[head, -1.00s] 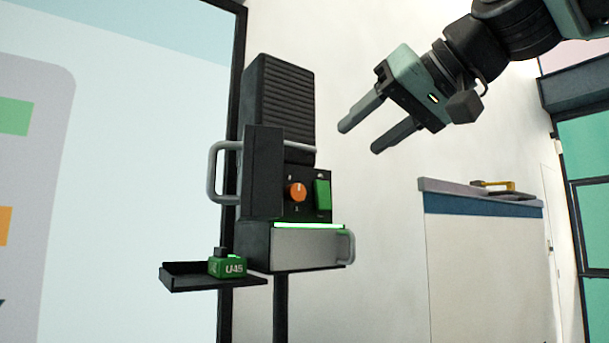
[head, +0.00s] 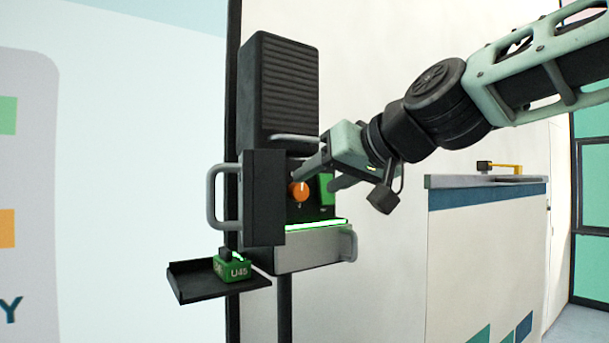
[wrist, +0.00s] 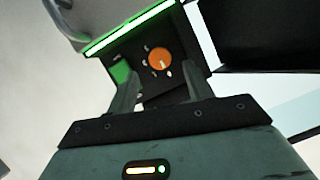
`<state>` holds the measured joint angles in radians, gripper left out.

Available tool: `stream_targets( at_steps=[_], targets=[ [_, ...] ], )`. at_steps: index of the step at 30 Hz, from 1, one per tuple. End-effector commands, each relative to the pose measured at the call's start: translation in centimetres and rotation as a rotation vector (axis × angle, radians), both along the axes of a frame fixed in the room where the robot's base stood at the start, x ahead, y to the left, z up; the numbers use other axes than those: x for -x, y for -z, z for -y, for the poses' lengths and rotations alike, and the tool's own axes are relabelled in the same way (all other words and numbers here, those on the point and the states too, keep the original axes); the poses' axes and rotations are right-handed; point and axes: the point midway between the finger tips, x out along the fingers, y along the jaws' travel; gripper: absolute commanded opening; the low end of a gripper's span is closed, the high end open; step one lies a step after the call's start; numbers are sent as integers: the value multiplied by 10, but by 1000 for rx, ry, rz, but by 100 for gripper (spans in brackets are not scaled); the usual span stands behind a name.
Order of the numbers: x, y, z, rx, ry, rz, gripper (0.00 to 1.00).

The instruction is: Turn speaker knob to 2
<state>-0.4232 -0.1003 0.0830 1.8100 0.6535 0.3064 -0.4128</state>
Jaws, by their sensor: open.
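The orange speaker knob (head: 299,191) sits on the dark front panel of the black speaker unit (head: 281,90). It also shows in the wrist view (wrist: 159,59), with a pale pointer mark and small marks around it that are too small to read. My gripper (head: 312,174) is open at the panel, its fingers spread. In the head view one finger is just above and right of the knob. The other is by the green switch (head: 327,188). In the wrist view the fingertips (wrist: 160,88) lie on the near side of the knob, and nothing is between them.
A black door-like plate with a grey handle (head: 212,197) stands left of the knob. A silver drawer (head: 315,247) with a green light strip is below. A black tray (head: 195,282) holds a green U45 block (head: 232,268). A white counter (head: 490,255) stands at right.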

Motion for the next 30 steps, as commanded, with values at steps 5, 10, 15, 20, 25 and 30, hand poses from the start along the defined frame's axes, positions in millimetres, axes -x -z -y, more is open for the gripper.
stream_targets(
  at_steps=[5,10,15,20,25,30],
  targets=[
    [-22,10,-19,0,-1,-2,52],
    [-34,16,-29,0,-1,0,52],
    [-37,19,-31,0,0,2,52],
    [-37,19,-31,0,0,2,52],
    [-37,18,-31,0,0,2,15],
    [-37,19,-31,-2,0,2,7]
  ],
)
